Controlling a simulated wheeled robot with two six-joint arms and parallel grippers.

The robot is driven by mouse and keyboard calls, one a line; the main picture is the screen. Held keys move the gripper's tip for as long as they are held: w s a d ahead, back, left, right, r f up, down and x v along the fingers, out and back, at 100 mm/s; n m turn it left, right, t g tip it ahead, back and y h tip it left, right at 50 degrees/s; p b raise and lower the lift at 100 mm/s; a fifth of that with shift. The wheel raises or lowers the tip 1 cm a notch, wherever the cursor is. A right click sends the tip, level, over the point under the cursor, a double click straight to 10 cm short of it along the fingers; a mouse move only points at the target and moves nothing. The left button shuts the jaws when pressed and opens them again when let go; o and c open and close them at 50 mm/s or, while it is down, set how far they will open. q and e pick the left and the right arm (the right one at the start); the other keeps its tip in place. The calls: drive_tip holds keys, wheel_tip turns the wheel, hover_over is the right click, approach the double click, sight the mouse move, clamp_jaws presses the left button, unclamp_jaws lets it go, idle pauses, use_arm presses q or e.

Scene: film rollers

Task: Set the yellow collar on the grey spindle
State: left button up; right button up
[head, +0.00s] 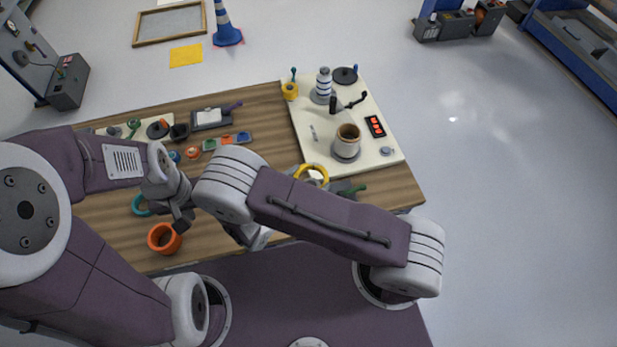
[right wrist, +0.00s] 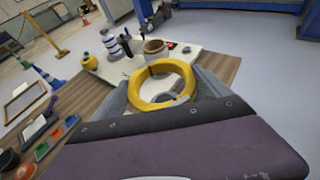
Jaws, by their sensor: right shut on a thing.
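The yellow collar (head: 312,170) is a ring held at the front of the table by my right gripper (head: 318,180). In the right wrist view the collar (right wrist: 137,92) sits between the two grey fingers, above the white board. A small upright grey pin (head: 312,132) on the board looks like the grey spindle; it stands beyond the collar and apart from it. My right arm hides much of the right gripper in the head view. My left gripper (head: 182,217) hangs above the table near an orange cup (head: 164,239); its finger gap is unclear.
Several small coloured parts lie on the table's left half.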

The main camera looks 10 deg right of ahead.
drive_tip(key=f, duration=0.1)
drive_tip(key=w+f+b, duration=0.1)
drive_tip(key=f, duration=0.1)
drive_tip(key=shift+w+d+b, duration=0.15)
drive_tip(key=shift+w+b, duration=0.1)
drive_tip(key=shift+b, duration=0.1)
drive_tip(key=shift+s+f, duration=0.1)
drive_tip(key=shift+f, duration=0.25)
drive_tip(key=shift+s+f+b, duration=0.35)
drive_tip(key=shift+f+b, duration=0.25)
drive_tip(key=shift+b, duration=0.25)
drive_tip(key=shift+f, duration=0.3)
drive_tip(key=shift+w+f+b, duration=0.25)
drive_tip(key=shift+f+b, duration=0.95)
drive_tip(key=shift+f, duration=0.05)
use_arm(q)
wheel_tip(320, 180, down, 10)
drive_tip(key=w+b, duration=0.1)
drive_tip(key=b, duration=0.2)
drive_tip(key=shift+b, duration=0.4)
use_arm(e)
wheel_tip(320, 180, down, 4)
drive_tip(key=shift+s+f, duration=0.1)
drive_tip(key=shift+f, duration=0.05)
use_arm(q)
drive_tip(key=shift+d, duration=0.1)
